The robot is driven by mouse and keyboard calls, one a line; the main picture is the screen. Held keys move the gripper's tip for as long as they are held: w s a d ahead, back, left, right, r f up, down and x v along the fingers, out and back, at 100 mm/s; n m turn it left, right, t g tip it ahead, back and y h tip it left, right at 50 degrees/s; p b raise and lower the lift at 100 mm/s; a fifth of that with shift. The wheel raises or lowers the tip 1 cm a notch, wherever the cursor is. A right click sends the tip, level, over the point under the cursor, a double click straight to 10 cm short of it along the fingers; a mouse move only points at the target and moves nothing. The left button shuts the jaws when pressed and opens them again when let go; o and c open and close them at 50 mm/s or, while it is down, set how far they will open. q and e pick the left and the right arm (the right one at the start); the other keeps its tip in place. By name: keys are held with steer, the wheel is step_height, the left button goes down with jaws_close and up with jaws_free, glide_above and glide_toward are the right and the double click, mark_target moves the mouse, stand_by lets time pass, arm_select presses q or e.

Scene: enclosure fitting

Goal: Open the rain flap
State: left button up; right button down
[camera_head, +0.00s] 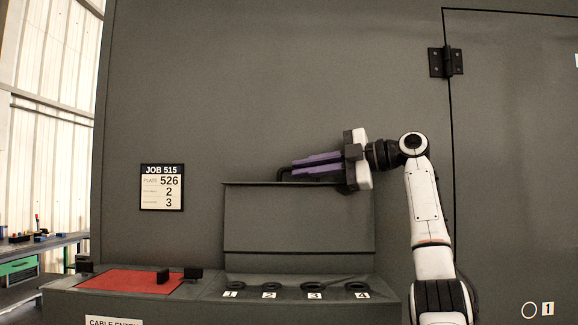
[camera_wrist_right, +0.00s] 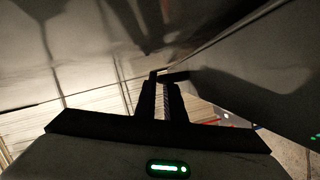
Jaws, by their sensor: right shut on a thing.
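The rain flap (camera_head: 298,220) is a grey rectangular panel on the cabinet front, standing up above a ledge with several numbered round cable openings (camera_head: 315,286). The openings show uncovered below it. My right gripper (camera_head: 296,167) reaches in from the right with purple fingers and is shut on the handle. In the right wrist view the two dark fingers (camera_wrist_right: 161,88) are close together, and a dark bar shows at their tips. My left gripper is not in view.
A red panel (camera_head: 122,281) with black blocks lies left of the openings. A "JOB 515" sign (camera_head: 162,187) hangs on the cabinet wall. A hinged door (camera_head: 515,160) is at the right. A workbench (camera_head: 40,243) stands at the far left.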

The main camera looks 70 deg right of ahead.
steer(key=shift+d+r, duration=0.1)
steer(key=shift+r, duration=0.05)
steer(key=c, duration=2.1)
jaws_free()
steer(key=shift+s, duration=0.1)
steer(key=s, duration=0.3)
steer(key=s+r, duration=0.1)
steer(key=s, duration=0.6)
steer(key=shift+s+a+r, duration=0.1)
steer(key=shift+a+r, duration=0.1)
steer(key=shift+a, duration=0.15)
